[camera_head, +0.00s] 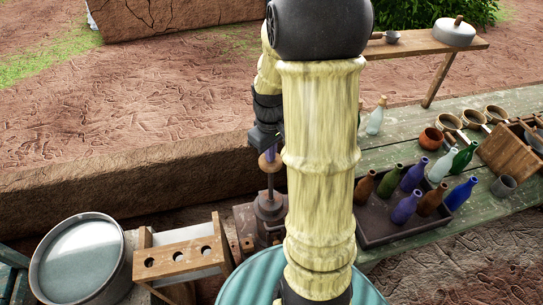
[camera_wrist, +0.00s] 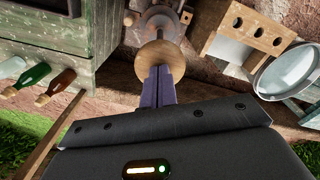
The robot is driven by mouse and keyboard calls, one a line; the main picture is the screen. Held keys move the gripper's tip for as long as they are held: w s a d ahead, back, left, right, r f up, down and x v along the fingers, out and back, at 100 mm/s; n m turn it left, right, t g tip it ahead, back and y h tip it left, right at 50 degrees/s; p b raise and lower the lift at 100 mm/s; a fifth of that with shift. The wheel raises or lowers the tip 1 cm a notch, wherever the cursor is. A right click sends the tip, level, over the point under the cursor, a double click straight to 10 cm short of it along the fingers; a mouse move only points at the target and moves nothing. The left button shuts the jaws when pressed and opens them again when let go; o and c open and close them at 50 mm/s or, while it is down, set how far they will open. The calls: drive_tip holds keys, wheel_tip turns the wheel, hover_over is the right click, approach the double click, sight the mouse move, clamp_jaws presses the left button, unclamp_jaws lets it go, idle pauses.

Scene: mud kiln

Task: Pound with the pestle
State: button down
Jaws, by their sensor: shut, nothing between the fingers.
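The pestle has a round wooden knob (camera_head: 270,164) on a thin upright shaft that runs down into a dark metal mortar (camera_head: 270,207). The knob also shows in the wrist view (camera_wrist: 173,55), with the grey metal mortar (camera_wrist: 165,14) beyond it. My gripper (camera_wrist: 157,70) has its purple fingers shut together with nothing between them. The fingertips appear right over the top of the knob; I cannot tell whether they touch it. In the head view my gripper (camera_head: 268,151) is just above the knob, partly hidden by my arm.
A wooden rack with holes (camera_head: 180,257) and a large round metal pan (camera_head: 80,262) stand left of the mortar. To the right, a green table (camera_head: 400,152) carries a dark tray (camera_head: 372,234) of several bottles. A teal round surface (camera_head: 237,288) lies in front.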

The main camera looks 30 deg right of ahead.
drive_tip(key=shift+r+p, duration=2.2)
drive_tip(key=shift+r, duration=0.05)
drive_tip(key=shift+f, duration=0.15)
drive_tip(key=shift+f+b, duration=1.7)
drive_tip(key=shift+f, duration=0.45)
wheel_tip(320, 180, up, 4)
drive_tip(key=p, duration=0.4)
drive_tip(key=shift+r, duration=0.25)
wheel_tip(320, 180, up, 5)
drive_tip(key=p, duration=0.4)
